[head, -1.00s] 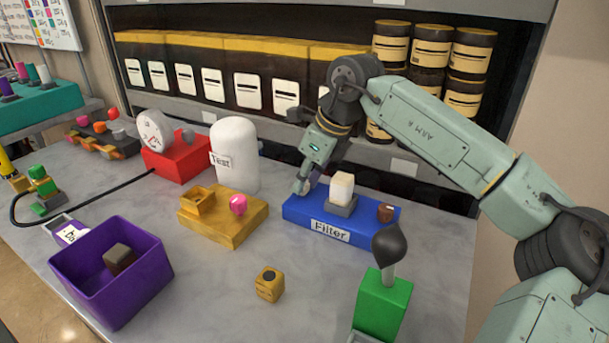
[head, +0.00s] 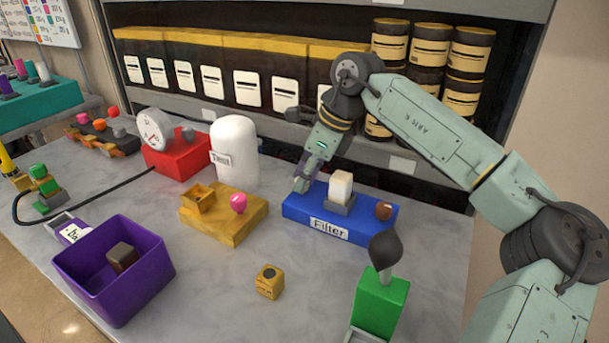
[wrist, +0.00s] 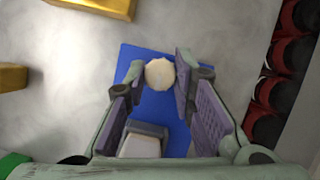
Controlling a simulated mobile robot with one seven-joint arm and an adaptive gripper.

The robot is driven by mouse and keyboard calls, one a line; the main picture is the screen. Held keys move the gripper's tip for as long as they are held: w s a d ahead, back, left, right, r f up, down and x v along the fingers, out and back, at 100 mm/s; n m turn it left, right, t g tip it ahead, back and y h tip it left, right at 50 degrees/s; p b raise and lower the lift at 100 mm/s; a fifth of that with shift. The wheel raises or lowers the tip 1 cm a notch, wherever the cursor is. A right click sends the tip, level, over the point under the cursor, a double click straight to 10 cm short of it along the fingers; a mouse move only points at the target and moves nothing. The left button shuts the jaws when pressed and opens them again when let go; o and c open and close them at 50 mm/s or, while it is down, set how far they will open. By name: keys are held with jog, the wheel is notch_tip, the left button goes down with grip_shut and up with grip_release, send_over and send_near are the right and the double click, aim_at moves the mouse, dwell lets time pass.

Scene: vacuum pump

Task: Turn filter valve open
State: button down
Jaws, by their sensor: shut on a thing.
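The blue filter block (head: 296,211), labelled "Filter", lies on the bench right of centre. It carries a white block in a grey holder (head: 341,190) and a brown knob (head: 384,210) at its right end. My gripper (head: 301,184) reaches down to the left end of the blue block. In the wrist view, the fingertips of my gripper (wrist: 160,64) are closed on either side of a pale round knob (wrist: 159,73) on the blue block (wrist: 155,103). In the head view the fingers hide this knob. Whether the valve is open cannot be told.
A yellow base (head: 228,227) with a pink knob and a white cylinder (head: 234,153) stand to the left. A green block with a dark-knobbed lever (head: 380,302) stands in front. A purple bin (head: 115,285) is front left. Shelves with tins (head: 434,48) rise behind.

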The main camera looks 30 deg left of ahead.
jog(key=c, duration=1.4)
grip_release()
jog(key=shift+o, duration=0.2)
jog(key=v, duration=1.2)
jog(key=shift+s, duration=0.1)
